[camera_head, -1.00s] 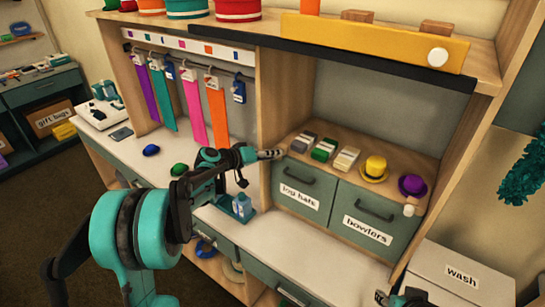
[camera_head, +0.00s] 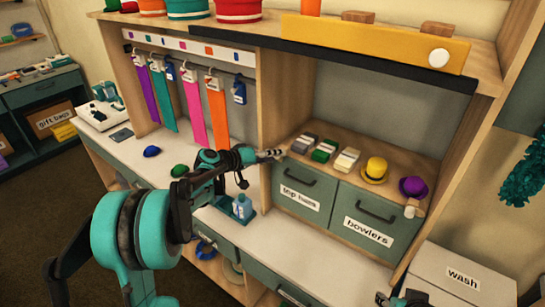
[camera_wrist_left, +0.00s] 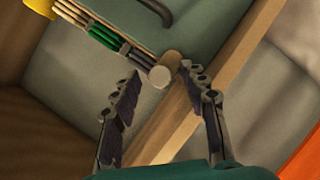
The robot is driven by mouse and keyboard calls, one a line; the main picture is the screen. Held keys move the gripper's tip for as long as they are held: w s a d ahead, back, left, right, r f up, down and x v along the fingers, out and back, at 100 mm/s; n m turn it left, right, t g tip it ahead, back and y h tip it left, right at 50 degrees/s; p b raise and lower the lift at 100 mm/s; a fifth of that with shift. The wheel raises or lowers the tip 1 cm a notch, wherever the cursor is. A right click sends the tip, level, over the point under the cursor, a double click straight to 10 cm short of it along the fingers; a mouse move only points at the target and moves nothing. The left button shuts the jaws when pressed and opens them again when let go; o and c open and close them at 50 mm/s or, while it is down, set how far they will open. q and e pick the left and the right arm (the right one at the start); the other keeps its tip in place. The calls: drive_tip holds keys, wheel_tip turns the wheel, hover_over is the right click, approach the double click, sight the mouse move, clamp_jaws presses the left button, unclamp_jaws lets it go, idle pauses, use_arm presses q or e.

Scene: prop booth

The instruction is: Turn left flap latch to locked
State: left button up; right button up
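In the left wrist view, a small pale round knob (camera_wrist_left: 160,76) with a tan peg-like part (camera_wrist_left: 173,60) sits at the shelf edge; it looks like the left flap latch. My left gripper (camera_wrist_left: 159,70) is open, with one fingertip on each side of the knob; I cannot tell whether they touch it. A similar pale knob (camera_head: 409,211) shows at the shelf's right end. My right gripper (camera_head: 400,299) is partly cut off at the bottom edge.
The top hats drawer (camera_head: 303,190) and bowlers drawer (camera_head: 374,220) are closed under the shelf. Card stacks (camera_head: 324,150), a yellow hat (camera_head: 374,170) and a purple hat (camera_head: 412,187) stand on it. A wooden divider (camera_head: 285,95) rises beside my left gripper. A yellow flap (camera_head: 365,42) is above.

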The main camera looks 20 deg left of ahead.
use_arm(q)
drive_tip(key=shift+s, duration=0.1)
drive_tip(key=v, duration=1.2)
drive_tip(key=s+d+f+g+y+b, duration=0.25)
drive_tip(key=s+d+f, duration=0.25)
drive_tip(key=s+d, duration=0.6)
drive_tip(key=s+f+m+y+b, duration=0.1)
drive_tip(key=s+f+y, duration=0.2)
drive_tip(key=s, duration=0.5)
drive_tip(key=s+f+m+g+y+b, duration=0.1)
drive_tip(key=s+f+y, duration=0.2)
drive_tip(key=s+f, duration=0.3)
drive_tip(key=s, duration=0.3)
drive_tip(key=shift+a+m, duration=0.3)
